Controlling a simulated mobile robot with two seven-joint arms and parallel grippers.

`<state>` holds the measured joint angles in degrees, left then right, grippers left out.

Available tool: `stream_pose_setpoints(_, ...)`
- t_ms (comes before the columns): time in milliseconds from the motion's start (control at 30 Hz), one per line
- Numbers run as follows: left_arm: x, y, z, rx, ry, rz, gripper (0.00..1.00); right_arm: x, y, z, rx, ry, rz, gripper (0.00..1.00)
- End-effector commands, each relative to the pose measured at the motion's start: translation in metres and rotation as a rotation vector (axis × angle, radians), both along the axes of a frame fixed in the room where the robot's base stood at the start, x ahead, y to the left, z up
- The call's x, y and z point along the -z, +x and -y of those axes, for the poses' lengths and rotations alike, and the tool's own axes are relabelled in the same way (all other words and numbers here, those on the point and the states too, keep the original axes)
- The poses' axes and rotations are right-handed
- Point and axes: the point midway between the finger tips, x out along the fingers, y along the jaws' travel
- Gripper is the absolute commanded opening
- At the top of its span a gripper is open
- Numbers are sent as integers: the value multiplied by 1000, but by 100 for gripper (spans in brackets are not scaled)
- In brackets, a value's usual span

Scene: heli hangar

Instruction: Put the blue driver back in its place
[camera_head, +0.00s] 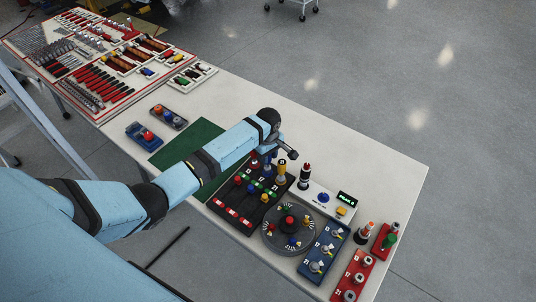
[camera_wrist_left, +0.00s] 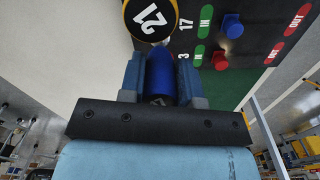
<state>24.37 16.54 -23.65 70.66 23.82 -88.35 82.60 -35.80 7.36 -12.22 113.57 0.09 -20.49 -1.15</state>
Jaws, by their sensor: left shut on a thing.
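My left gripper (camera_head: 262,161) is shut on the blue driver (camera_wrist_left: 160,72), whose blue handle shows between the two fingers in the left wrist view. In the head view the gripper is over the far edge of the black rack (camera_head: 222,203), which has green IN and red OUT labels, and the arm partly hides it. A yellow driver (camera_head: 281,174) with a round black top stands right beside the gripper; its top (camera_wrist_left: 150,18), marked 21, shows close ahead in the left wrist view. The blue driver's tip is hidden. My right gripper is not in view.
A round turntable (camera_head: 270,238) with small drivers, a white box with a green display (camera_head: 347,197), a blue block (camera_head: 318,263) and red blocks stand to the right. A green mat (camera_head: 196,140) lies left of the rack. The table's far middle is clear.

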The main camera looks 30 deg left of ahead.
Motion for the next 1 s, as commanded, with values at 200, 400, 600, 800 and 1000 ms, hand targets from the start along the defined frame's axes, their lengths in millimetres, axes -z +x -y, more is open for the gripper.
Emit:
stream_pose_setpoints(200,3,0,0,0,0,1,6,1,0,0,0,0,0,43)
stream_pose_setpoints(400,6,0,0,0,0,1,6,2,0,0,0,0,0,43)
stream_pose_setpoints(600,9,0,0,0,0,1,6,3,0,0,0,0,0,43)
stream_pose_setpoints(800,12,0,0,0,-1,1,6,4,0,0,0,0,0,43)
stream_pose_setpoints(1000,12,0,0,0,0,1,6,4,0,0,0,0,1,43)
